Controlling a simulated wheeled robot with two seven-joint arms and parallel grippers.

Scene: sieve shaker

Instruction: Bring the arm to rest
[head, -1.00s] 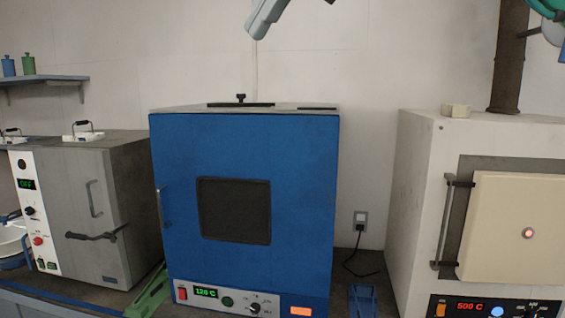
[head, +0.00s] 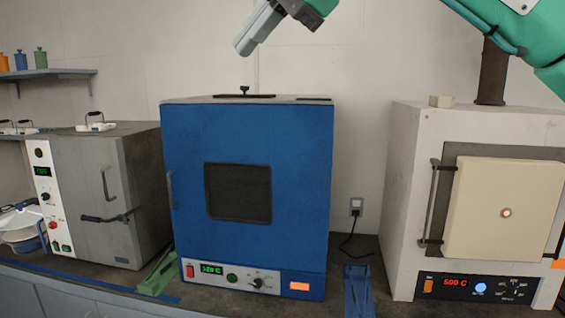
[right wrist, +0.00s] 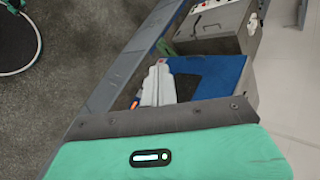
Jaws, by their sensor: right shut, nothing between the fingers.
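My right gripper (head: 243,48) hangs in the upper middle of the head view, in front of the wall and above the blue oven in the picture. Its grey fingers are together, pointing down and left, with nothing held. The green link of my right arm (head: 520,35) comes in from the upper right. My left gripper is not in view.
A blue oven (head: 300,180) stands mid-bench, a grey oven (head: 85,180) at left, and a cream furnace (head: 405,200) reading 500 C at right. A green holder (head: 158,275) and a blue holder (head: 358,290) stand on the bench. A shelf (head: 50,74) holds several bottles.

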